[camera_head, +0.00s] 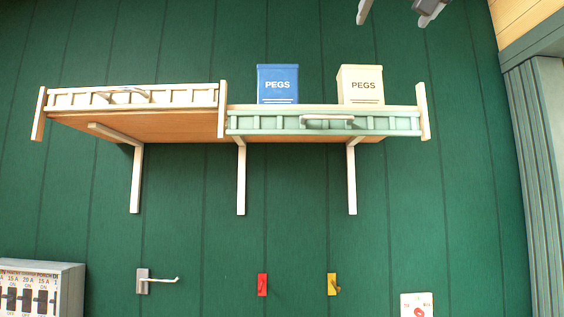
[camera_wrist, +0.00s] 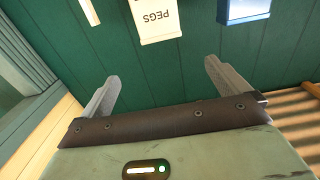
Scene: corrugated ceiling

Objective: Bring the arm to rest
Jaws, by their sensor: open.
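My gripper (camera_wrist: 166,88) is open and empty in the wrist view, its two grey fingers spread wide with nothing between them. In the head view only the tips of my gripper (camera_head: 398,12) show at the top edge, above and right of the shelf. The rest of my arm is out of the frame. The fingers are apart from the shelf and the boxes in both views.
A wall shelf (camera_head: 322,123) with raised rails holds a blue PEGS box (camera_head: 277,84) and a cream PEGS box (camera_head: 360,85). Below are a metal hook (camera_head: 157,280), a red hook (camera_head: 262,285) and a yellow hook (camera_head: 332,285). A breaker box (camera_head: 42,290) stands lower left.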

